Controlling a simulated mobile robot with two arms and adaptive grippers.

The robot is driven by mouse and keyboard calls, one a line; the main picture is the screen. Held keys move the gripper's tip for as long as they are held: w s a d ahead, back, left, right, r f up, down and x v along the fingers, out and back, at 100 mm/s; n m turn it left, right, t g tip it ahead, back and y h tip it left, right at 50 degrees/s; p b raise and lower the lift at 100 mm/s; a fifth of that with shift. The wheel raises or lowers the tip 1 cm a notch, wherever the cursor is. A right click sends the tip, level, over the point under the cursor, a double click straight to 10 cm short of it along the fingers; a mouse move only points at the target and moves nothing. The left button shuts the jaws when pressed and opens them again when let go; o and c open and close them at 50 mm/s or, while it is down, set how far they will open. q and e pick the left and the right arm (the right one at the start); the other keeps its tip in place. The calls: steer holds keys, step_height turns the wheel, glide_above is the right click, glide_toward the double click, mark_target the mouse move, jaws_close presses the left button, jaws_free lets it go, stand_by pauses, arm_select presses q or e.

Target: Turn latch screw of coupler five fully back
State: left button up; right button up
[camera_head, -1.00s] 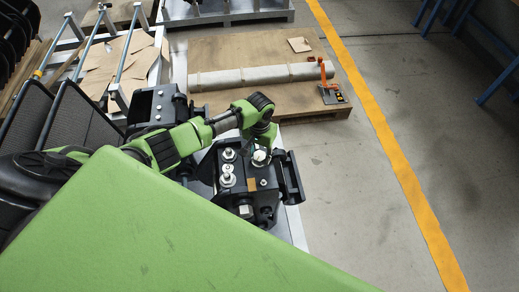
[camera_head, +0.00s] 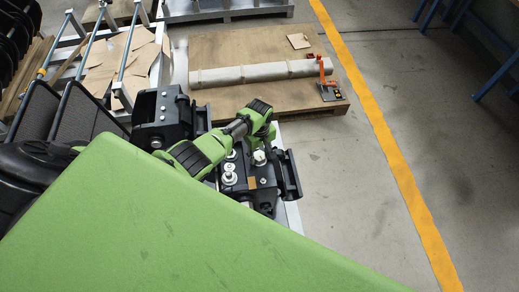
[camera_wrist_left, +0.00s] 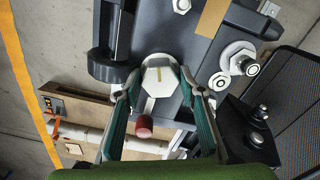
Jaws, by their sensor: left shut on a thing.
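The coupler is a dark block (camera_head: 265,197) with pale fittings and a small tan plate (camera_head: 252,183), near the middle of the head view. Its latch screw (camera_wrist_left: 158,74) has a pale hex head with a yellow line in the left wrist view; a pale head also shows in the head view (camera_head: 259,158). My left gripper (camera_wrist_left: 163,92) is shut on the screw, one teal-padded finger on each side of the head. In the head view my left gripper (camera_head: 265,148) comes down over the block's far side. No number shows. My right gripper is not in view.
A red-ended pin (camera_wrist_left: 144,128) lies between my fingers in the wrist view. Several pale fittings (camera_head: 229,174) stand beside the screw. Another dark block (camera_head: 160,118) stands to the left. A wooden pallet (camera_head: 230,52) with a pale beam lies beyond.

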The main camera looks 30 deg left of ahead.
arm_select(q)
steer(key=n, duration=0.3)
steer(key=shift+w+r, duration=0.1)
steer(key=n, duration=0.9)
steer(key=shift+a, duration=0.1)
steer(key=n, duration=0.3)
steer(key=shift+n, duration=0.3)
steer(key=n, duration=0.3)
steer(key=shift+n, duration=0.4)
steer(key=n, duration=0.2)
steer(key=shift+n, duration=0.3)
steer(key=n+b, duration=0.2)
steer(key=n, duration=0.2)
steer(key=shift+n, duration=0.4)
